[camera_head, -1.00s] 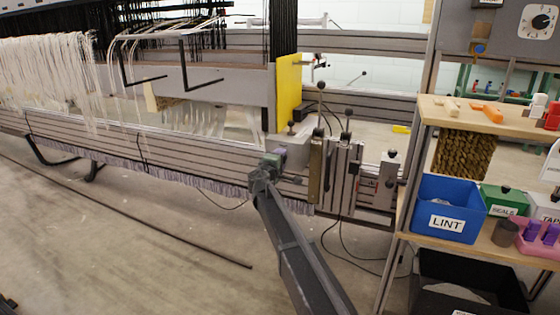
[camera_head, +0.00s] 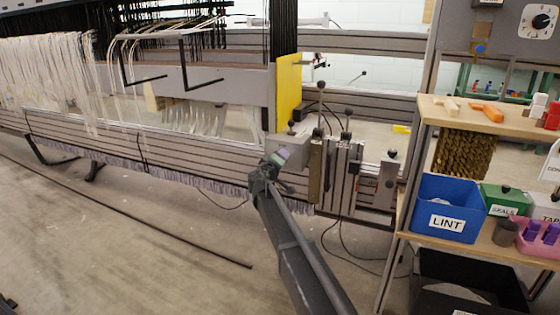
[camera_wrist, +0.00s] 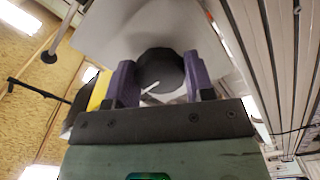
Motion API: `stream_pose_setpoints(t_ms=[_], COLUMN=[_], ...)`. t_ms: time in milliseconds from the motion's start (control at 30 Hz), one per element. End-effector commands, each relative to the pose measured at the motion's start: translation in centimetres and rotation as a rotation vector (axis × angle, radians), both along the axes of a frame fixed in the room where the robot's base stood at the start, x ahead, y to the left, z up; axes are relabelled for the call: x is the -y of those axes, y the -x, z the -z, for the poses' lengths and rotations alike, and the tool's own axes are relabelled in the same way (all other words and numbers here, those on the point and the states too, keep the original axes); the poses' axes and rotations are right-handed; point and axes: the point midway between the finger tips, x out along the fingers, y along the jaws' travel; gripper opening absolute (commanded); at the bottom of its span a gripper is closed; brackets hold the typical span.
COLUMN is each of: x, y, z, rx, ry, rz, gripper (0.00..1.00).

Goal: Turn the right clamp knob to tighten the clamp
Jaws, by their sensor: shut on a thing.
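The clamp knob (camera_wrist: 158,68) is a dark round knob with a white pointer mark, seen in the wrist view. My gripper (camera_wrist: 160,84) has its two purple fingers on either side of this knob and is shut on it. In the head view my gripper (camera_head: 281,156) is at the grey clamp block (camera_head: 287,147), at the right end of the long striped beam. The knob is hidden there behind the fingers. The pale clamp body (camera_wrist: 130,25) shows behind the knob in the wrist view.
Upright posts with ball-topped levers (camera_head: 346,138) stand close right of my gripper. A yellow plate (camera_head: 288,88) is above it. Pale threads (camera_head: 45,75) hang at the left. A shelf with a blue LINT bin (camera_head: 447,207) stands at the right. The floor in front is mostly clear.

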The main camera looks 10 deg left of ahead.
Motion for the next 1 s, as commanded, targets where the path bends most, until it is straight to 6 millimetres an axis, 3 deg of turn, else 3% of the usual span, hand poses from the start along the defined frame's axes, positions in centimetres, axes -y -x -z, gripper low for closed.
stream_pose_setpoints(t_ms=[267,300,433,767,867,1000], x=[0.0,0.0,0.0,-0.1,-0.4,-1.3], y=[0.1,0.1,0.1,0.4,1.7,4.7], z=[0.0,0.0,0.0,0.0,0.0,0.0], rx=[0.0,0.0,0.0,0.0,-0.001,0.0], ry=[0.0,0.0,0.001,0.001,0.001,0.001], rz=[0.0,0.0,0.0,0.0,-0.001,-0.002], gripper=[0.25,0.55,0.74,0.74,0.74,0.74])
